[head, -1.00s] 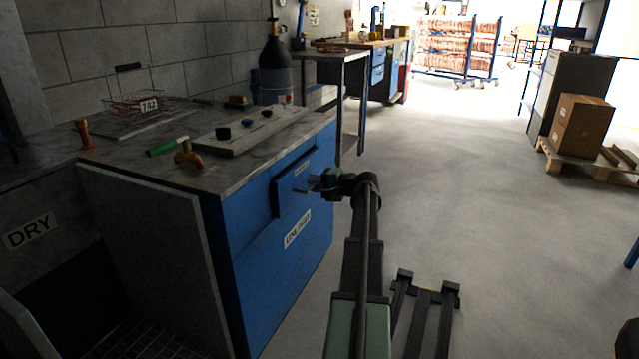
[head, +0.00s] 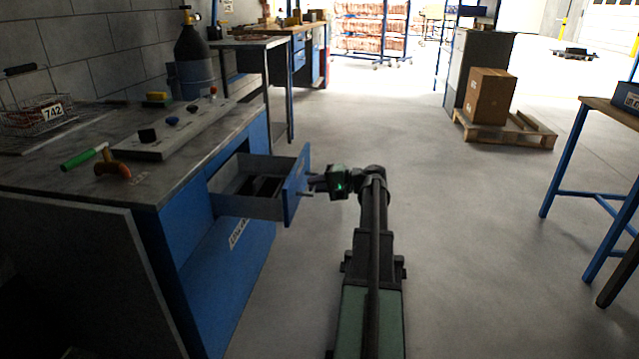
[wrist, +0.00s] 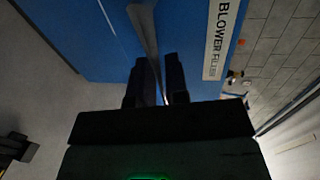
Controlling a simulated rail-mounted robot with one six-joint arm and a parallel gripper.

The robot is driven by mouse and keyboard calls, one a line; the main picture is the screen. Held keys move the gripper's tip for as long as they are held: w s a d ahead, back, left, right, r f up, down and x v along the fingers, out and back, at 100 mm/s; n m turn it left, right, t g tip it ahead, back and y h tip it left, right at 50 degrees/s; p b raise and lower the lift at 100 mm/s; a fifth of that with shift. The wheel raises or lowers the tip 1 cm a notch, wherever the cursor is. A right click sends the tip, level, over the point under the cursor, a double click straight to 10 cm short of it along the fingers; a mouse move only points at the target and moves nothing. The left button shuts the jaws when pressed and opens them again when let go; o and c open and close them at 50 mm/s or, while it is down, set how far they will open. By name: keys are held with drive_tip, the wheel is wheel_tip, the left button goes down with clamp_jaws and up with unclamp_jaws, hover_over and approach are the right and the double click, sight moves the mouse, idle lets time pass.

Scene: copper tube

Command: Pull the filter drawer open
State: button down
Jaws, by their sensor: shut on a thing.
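The filter drawer (head: 250,206) stands well out of the blue cabinet (head: 212,275) in the head view, its grey inside showing with dark items in it. Its blue front (head: 295,185) faces my gripper (head: 312,186). In the wrist view the blue drawer front (wrist: 190,30) bears a "BLOWER FILTER" label (wrist: 217,38). A metal bar handle (wrist: 147,40) runs between the two dark fingers of my gripper (wrist: 157,82), which is shut on it. The far part of the handle is hidden by the gripper.
The bench top (head: 60,150) holds a wire basket (head: 40,115), a green tube (head: 84,158) and a grey panel with knobs (head: 170,130). A blue-legged table (head: 570,195) stands at right. The floor (head: 460,220) between is clear.

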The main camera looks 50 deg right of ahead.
drive_tip(key=shift+s, duration=0.1)
drive_tip(key=c, duration=1.1)
unclamp_jaws()
drive_tip(key=shift+c, duration=0.2)
drive_tip(key=shift+d, duration=0.1)
drive_tip(key=p+v, duration=0.2)
drive_tip(key=v, duration=0.8)
drive_tip(key=shift+s+d, duration=0.2)
drive_tip(key=shift+s, duration=0.1)
drive_tip(key=shift+r, duration=0.1)
